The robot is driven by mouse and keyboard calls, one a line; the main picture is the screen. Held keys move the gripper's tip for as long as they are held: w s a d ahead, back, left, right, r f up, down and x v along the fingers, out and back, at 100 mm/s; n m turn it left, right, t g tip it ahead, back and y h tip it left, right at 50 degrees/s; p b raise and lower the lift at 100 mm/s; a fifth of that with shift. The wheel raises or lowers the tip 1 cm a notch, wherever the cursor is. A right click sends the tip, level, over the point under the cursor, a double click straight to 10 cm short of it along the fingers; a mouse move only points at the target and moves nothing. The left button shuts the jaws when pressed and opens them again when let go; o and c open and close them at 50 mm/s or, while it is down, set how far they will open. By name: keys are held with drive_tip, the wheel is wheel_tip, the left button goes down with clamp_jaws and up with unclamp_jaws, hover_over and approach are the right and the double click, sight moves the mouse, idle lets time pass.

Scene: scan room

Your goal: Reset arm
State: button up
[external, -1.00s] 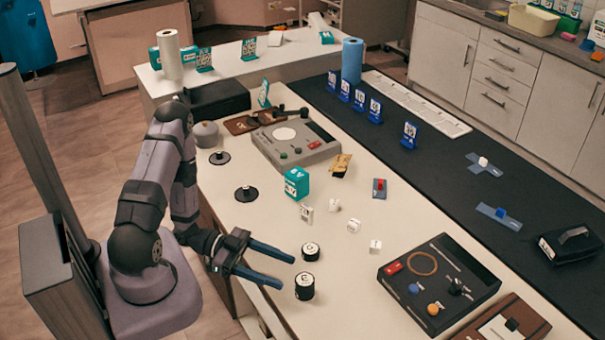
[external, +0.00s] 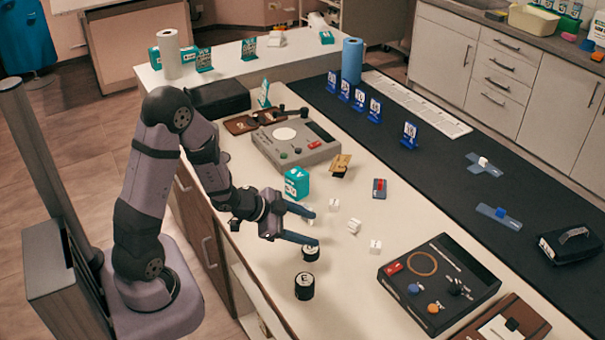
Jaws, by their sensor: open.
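My gripper (external: 306,227) is open, its two dark blue fingers spread and pointing right over the cream bench top. Nothing shows between the fingers except a small white block partly hidden behind the far finger. The near finger's tip is right by a black cylinder with a white top (external: 310,253) and overlaps it in view; I cannot tell whether they touch. My arm is bent, with its elbow raised above its base at the left.
A second black cylinder (external: 304,286) stands nearer. A teal box (external: 297,183) stands just beyond the gripper. White cubes (external: 354,226) lie to the right. A grey device (external: 294,140) sits farther back, and a dark control box (external: 439,285) stands at the front right.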

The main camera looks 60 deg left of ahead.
drive_tip(key=s+a+n+g+y, duration=0.2)
drive_tip(key=shift+s+a+r+y+p, duration=0.15)
drive_tip(key=shift+s+r+y+p, duration=0.05)
drive_tip(key=shift+s+y+p, duration=0.2)
drive_tip(key=s, duration=0.1)
drive_tip(key=s+n+g, duration=0.1)
drive_tip(key=s+g+y, duration=0.1)
drive_tip(key=shift+s+r+n, duration=0.3)
drive_tip(key=shift+r, duration=0.05)
drive_tip(key=s+d+r+n+g+p, duration=0.1)
drive_tip(key=s+d+g, duration=0.2)
drive_tip(key=s, duration=0.4)
drive_tip(key=s+d+r+n+g+h, duration=0.1)
drive_tip(key=s+d+r+n+g, duration=0.1)
drive_tip(key=s, duration=0.5)
drive_tip(key=shift+d+r+g+p, duration=0.3)
drive_tip(key=shift+d+g, duration=0.3)
drive_tip(key=shift+d, duration=0.55)
